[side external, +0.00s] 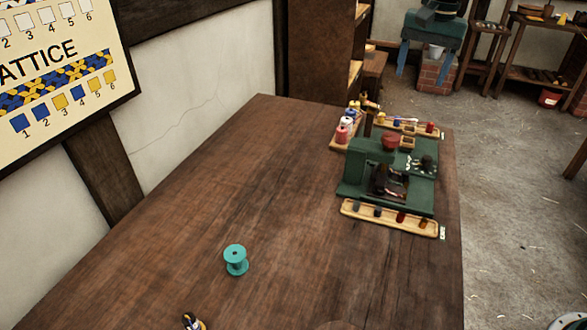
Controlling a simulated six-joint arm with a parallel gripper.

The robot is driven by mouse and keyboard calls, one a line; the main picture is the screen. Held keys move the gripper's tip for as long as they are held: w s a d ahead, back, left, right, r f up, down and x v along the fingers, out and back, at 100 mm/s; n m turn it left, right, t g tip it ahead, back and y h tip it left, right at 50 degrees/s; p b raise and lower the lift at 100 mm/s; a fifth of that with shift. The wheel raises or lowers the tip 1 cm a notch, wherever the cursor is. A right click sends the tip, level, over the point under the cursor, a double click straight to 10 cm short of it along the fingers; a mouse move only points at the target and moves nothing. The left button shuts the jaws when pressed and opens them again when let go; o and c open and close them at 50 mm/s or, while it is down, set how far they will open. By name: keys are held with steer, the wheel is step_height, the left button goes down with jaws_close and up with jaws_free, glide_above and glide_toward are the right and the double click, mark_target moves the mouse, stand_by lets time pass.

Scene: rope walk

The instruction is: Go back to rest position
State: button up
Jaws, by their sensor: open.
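My gripper does not show in the side external view, so its place relative to the table is hidden from me. The dark wooden table (190,235) fills the middle of the picture. A teal spool (235,260) stands upright on its near left part, with nothing touching it. A small dark, white and yellow piece (194,322) is cut off by the bottom edge, too little of it showing to name.
A green machine (360,172) stands at the table's far right. Wooden trays (388,218) with small coloured pieces lie around it. A lattice pattern board (60,75) hangs on the left wall. The table's middle is clear.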

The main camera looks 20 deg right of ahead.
steer(key=s+r+n+t, duration=0.1)
steer(key=s+r+n, duration=0.2)
steer(key=s, duration=0.6)
steer(key=s+r+n+t, duration=0.2)
steer(key=s, duration=0.7)
steer(key=s+f+n+t, duration=0.1)
steer(key=s+f+n, duration=0.1)
steer(key=s, duration=0.6)
steer(key=s+a+f+n, duration=0.1)
steer(key=s+f+n, duration=0.1)
steer(key=s+f, duration=0.3)
steer(key=s, duration=0.3)
steer(key=shift+s+f+n+t, duration=0.25)
steer(key=shift+s+n+t, duration=0.15)
